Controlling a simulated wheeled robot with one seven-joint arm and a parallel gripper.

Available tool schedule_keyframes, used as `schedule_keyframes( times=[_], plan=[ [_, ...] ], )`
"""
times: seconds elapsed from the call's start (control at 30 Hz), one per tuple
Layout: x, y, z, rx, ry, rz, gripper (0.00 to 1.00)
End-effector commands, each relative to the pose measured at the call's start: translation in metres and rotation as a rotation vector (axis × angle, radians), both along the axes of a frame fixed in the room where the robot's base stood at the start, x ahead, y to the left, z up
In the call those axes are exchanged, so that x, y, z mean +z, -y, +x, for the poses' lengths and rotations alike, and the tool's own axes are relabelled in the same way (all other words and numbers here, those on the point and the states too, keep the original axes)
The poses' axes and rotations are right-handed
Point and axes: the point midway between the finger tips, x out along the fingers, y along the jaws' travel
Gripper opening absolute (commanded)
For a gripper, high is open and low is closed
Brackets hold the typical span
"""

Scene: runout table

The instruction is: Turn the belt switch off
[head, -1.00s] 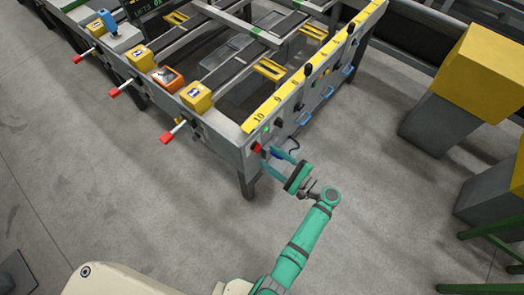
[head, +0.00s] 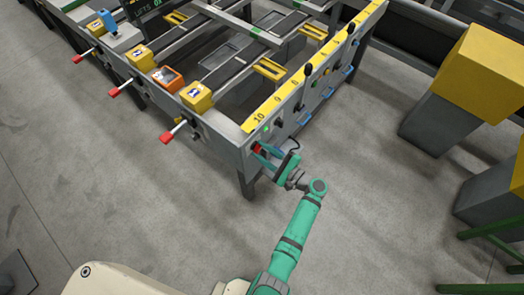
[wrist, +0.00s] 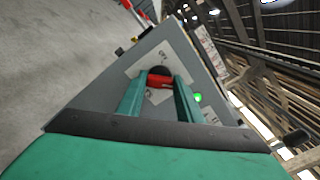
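The belt switch is a red knob (head: 257,147) on the grey end panel of the runout table. In the wrist view the red knob (wrist: 159,82) sits on a black round base over a pale label plate (wrist: 148,66); its lettering is too small to read surely. A green lamp (wrist: 197,98) is lit beside the plate; it also shows in the head view (head: 265,128). My gripper (head: 265,153) is at the panel. In the wrist view its two teal fingers (wrist: 160,88) are apart, one on each side of the knob; no firm contact is visible.
The table (head: 222,140) carries yellow boxes (head: 196,97), an orange box (head: 168,79) and red-tipped levers (head: 170,135) left of the switch. Black knobs (head: 309,70) and blue handles (head: 305,119) line its right side. Yellow-topped grey bins (head: 440,115) stand right. Floor in front is clear.

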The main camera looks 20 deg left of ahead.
Motion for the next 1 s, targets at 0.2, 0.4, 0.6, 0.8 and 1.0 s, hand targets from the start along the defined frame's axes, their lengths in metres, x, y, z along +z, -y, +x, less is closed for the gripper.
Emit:
schedule_keyframes(
  times=[0.2, 0.4, 0.6, 0.8, 1.0],
  plan=[
    [-0.0002, 0.0003, -0.0002, 0.0, 0.019, -0.007, 0.1],
    [-0.0004, 0.0002, -0.0003, 0.0, 0.1, -0.036, 0.1],
    [-0.0006, 0.0001, -0.0006, 0.0, 0.245, -0.089, 0.1],
    [-0.001, 0.0, -0.0008, 0.0, 0.423, -0.154, 0.1],
    [-0.0014, 0.0001, -0.0008, 0.0, 0.602, -0.218, 0.1]
  ],
)
